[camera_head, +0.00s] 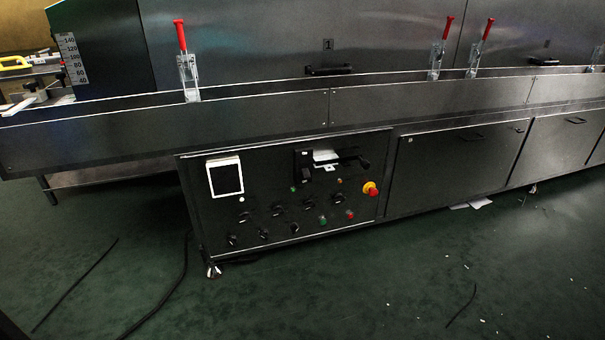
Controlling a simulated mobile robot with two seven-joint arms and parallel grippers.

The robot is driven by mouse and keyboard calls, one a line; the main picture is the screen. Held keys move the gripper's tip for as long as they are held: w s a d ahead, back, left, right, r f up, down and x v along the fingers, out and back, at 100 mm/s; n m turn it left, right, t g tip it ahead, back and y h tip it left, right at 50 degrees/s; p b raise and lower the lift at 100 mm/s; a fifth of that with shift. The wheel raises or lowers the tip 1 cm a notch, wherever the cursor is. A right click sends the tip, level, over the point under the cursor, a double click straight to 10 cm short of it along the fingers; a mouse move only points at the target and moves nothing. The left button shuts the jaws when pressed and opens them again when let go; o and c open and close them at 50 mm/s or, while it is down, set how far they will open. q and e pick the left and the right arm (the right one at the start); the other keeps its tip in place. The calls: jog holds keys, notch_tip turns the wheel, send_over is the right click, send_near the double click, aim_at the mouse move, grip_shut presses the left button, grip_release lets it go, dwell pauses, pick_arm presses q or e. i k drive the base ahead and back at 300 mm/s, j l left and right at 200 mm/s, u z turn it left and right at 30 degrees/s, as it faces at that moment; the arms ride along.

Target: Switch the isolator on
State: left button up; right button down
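The control panel (285,245) is a dark box at the front of the dryer. At its top right is a black switch unit (303,165), likely the isolator, with a white plate (325,156) and a dark bar reaching right. Its on or off position cannot be told. Below it are several black rotary knobs (278,211), a green button (323,219) and a red button (350,214). A red emergency stop on yellow (371,189) is at the right. A white-framed screen (225,177) is at the upper left. Neither of my grippers shows.
Red-handled toggle clamps (189,75) stand along the dryer's rail above the panel. Closed cabinet doors (455,168) run to the right. Black cables (165,295) and paper scraps lie on the green floor (370,290), which is otherwise open in front.

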aim_at(305, 173)
jog(key=i+j, duration=0.35)
jog(key=i, duration=0.2)
jog(key=i+j+z, duration=0.1)
jog(key=i+j, duration=0.2)
jog(key=i, duration=0.25)
jog(key=i+j, duration=0.4)
jog(key=i, duration=0.15)
